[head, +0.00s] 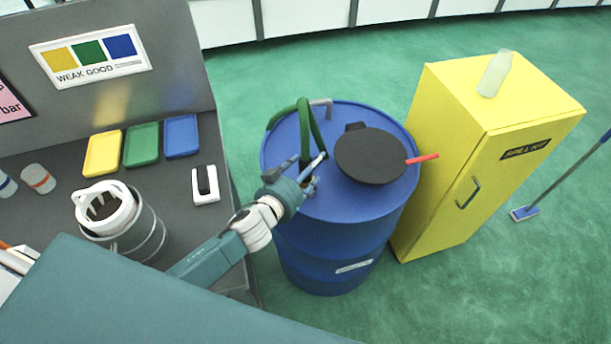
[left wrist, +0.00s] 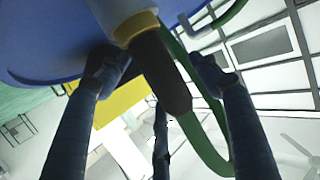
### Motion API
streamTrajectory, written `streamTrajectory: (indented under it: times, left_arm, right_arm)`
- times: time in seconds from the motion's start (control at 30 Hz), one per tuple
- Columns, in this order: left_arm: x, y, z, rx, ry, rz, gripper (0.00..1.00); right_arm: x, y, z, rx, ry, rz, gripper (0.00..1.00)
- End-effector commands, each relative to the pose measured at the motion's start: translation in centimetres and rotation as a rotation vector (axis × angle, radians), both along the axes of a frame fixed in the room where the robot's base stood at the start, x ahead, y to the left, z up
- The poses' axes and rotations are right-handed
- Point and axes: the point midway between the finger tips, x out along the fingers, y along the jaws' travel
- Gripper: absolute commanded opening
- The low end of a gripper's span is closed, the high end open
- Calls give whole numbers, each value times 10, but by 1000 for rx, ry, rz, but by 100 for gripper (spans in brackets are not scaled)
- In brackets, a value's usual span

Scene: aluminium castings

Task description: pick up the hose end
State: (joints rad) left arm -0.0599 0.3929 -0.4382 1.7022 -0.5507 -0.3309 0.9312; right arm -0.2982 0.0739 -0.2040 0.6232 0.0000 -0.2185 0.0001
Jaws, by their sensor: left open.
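A green hose (head: 309,120) arches over the top of a blue drum (head: 340,240), beside a grey bent pipe. My left gripper (head: 305,172) is open over the drum top, close to the hose. In the left wrist view, a dark brown cylinder (left wrist: 165,75) with a tan collar (left wrist: 136,27) lies between the spread fingers of my left gripper (left wrist: 158,85). It looks like the hose end. The green hose (left wrist: 203,150) runs behind it. I cannot tell whether any finger touches the cylinder. In the head view the fingers mostly hide it. My right gripper is not in view.
A round black lid (head: 370,156) and a red rod (head: 422,159) are on the drum's right side. A yellow cabinet (head: 440,190) with a bottle (head: 495,74) on top stands right of the drum. The left bench holds coloured trays (head: 142,145) and a grey pot (head: 150,238).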

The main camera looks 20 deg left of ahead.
Motion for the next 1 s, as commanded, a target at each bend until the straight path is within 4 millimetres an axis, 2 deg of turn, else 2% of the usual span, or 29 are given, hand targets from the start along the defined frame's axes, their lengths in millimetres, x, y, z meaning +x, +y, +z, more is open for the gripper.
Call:
streamTrajectory:
  times: [0.07,0.3,0.4,0.77,1.0]
  left_arm:
    - [0,0,0,0,0,0,63]
    - [-1,0,0,0,0,0,16]
    - [0,0,2,0,-3,-1,0]
    - [1,0,9,0,-5,0,0]
    - [1,0,42,1,-8,-3,0]
  right_arm:
    - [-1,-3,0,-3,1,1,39]
    - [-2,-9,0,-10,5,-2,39]
    - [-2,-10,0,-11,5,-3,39]
    - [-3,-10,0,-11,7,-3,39]
    - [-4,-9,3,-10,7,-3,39]
